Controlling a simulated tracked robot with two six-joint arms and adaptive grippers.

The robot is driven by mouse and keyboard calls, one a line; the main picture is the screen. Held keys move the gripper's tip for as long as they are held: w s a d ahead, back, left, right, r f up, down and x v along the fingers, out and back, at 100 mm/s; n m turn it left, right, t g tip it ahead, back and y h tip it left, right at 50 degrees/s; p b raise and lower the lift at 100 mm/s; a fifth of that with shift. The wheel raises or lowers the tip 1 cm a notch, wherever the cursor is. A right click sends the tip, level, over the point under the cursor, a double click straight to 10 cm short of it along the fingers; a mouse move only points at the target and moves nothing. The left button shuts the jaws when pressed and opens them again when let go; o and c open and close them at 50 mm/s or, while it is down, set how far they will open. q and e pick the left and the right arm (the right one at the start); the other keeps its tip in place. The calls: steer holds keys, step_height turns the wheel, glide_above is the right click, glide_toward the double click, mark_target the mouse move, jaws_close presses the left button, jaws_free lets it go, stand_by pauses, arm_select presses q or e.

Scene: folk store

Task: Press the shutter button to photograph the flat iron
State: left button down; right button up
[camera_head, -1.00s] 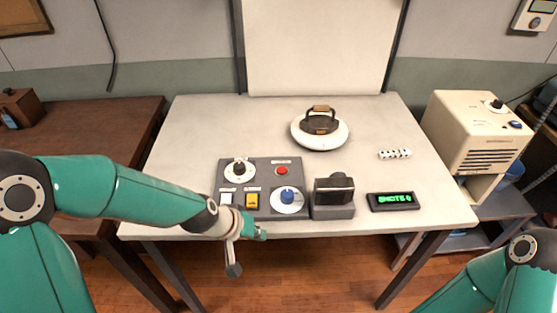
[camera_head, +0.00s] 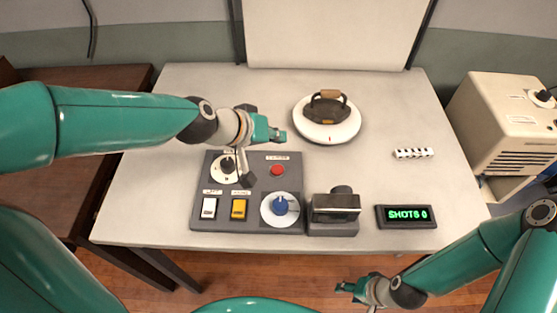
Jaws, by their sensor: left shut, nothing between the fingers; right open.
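The dark flat iron (camera_head: 327,106) with a brown handle sits on a round white turntable (camera_head: 312,132) at the back of the table. The grey control panel (camera_head: 262,238) has a red button (camera_head: 277,170), probably the shutter; its label is too small to read. The camera (camera_head: 335,207) stands on a grey block right of the panel. The display (camera_head: 407,215) reads "SHOTS 0". My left gripper (camera_head: 282,136) is shut and empty, above and behind the red button, apart from it. My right gripper (camera_head: 345,287) is open and empty, in front of the table.
The panel also carries a black knob (camera_head: 226,166), a white switch (camera_head: 209,207), a yellow switch (camera_head: 239,209) and a blue knob (camera_head: 281,206). A striped cylinder (camera_head: 413,153) lies at the right. A beige box-shaped machine (camera_head: 500,125) stands beyond the table's right edge.

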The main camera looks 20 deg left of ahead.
arm_select(q)
steer(key=shift+s+a, duration=0.15)
steer(key=shift+a, duration=0.05)
steer(key=shift+f, duration=0.1)
steer(key=b, duration=0.7)
glide_above(275, 171)
step_height(275, 171, down, 8)
steer(key=shift+r, duration=0.25)
steer(key=shift+f+b, duration=0.6)
steer(key=shift+b, duration=0.15)
steer(key=shift+f+b, duration=0.35)
steer(key=shift+b, duration=0.05)
steer(key=shift+f+b, duration=0.45)
steer(key=shift+b, duration=0.05)
stand_by(0.8)
stand_by(0.4)
steer(key=shift+r+p, duration=0.8)
steer(key=shift+r, duration=0.1)
